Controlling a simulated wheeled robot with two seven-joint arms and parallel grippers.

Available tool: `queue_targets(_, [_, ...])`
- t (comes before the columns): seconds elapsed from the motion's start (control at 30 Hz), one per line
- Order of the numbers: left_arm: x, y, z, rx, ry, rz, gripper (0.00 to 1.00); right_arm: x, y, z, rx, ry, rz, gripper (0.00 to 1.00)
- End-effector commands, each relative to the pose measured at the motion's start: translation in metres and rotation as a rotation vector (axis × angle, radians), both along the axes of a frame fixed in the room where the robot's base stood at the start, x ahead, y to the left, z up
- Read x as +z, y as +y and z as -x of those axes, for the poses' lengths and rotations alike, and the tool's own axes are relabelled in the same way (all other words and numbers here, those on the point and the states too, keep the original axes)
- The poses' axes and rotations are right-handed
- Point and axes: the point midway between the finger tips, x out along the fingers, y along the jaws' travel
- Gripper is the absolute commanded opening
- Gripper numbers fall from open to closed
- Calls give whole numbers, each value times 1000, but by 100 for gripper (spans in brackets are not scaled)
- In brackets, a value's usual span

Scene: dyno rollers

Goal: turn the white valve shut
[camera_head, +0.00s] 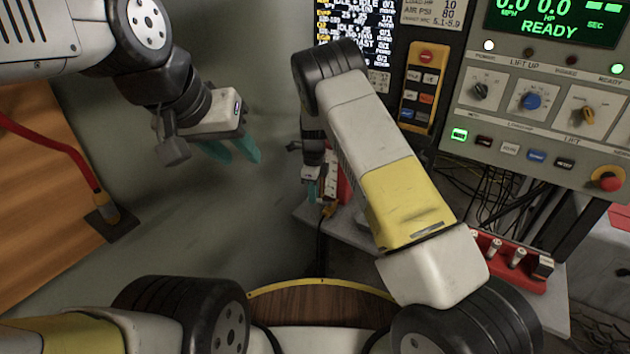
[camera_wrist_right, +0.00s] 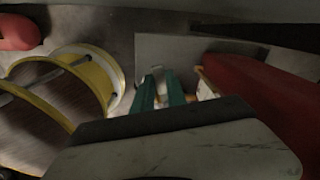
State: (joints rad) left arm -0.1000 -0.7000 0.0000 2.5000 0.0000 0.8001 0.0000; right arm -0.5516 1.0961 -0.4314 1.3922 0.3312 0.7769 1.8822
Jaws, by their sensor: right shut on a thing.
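My right gripper (camera_head: 313,188) is low beside a small red unit (camera_head: 343,186), partly hidden behind my right arm. In the right wrist view its teal fingers (camera_wrist_right: 162,92) are close together, shut on a small pale part between their tips. This looks like the white valve (camera_wrist_right: 157,74), mostly hidden by the fingers. Its turn angle cannot be told. A white piece with an orange edge (camera_wrist_right: 205,88) sits just right of the fingers, beside a long red body (camera_wrist_right: 262,95). My left gripper (camera_head: 232,150) hangs empty in the air at upper left, its teal fingers apart.
A control console (camera_head: 540,105) and an orange button pendant (camera_head: 420,85) are at the right. A grey shelf (camera_head: 312,217) lies below the right gripper. Cables hang under the console. The right wrist view shows yellow rings (camera_wrist_right: 95,75) at left. The floor at left centre is clear.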

Motion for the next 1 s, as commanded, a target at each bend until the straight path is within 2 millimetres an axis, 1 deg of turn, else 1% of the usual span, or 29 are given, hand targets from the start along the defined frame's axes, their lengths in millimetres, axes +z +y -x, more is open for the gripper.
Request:
queue_targets(0.2, [0,0,0,0,0,0,36,0,-1,-7,-111,-2,-1,0])
queue_targets(0.4, [0,0,0,0,0,0,36,1,-2,-9,-165,-3,-2,0])
queue_targets(0.9, [0,0,0,0,0,0,36,1,-2,-10,-182,-3,-2,0])
queue_targets(0.93, [0,0,0,0,0,0,36,1,-2,-10,-182,-3,-2,19])
queue_targets(1.0, [0,0,0,0,0,0,36,1,-2,-10,-182,-2,-1,33])
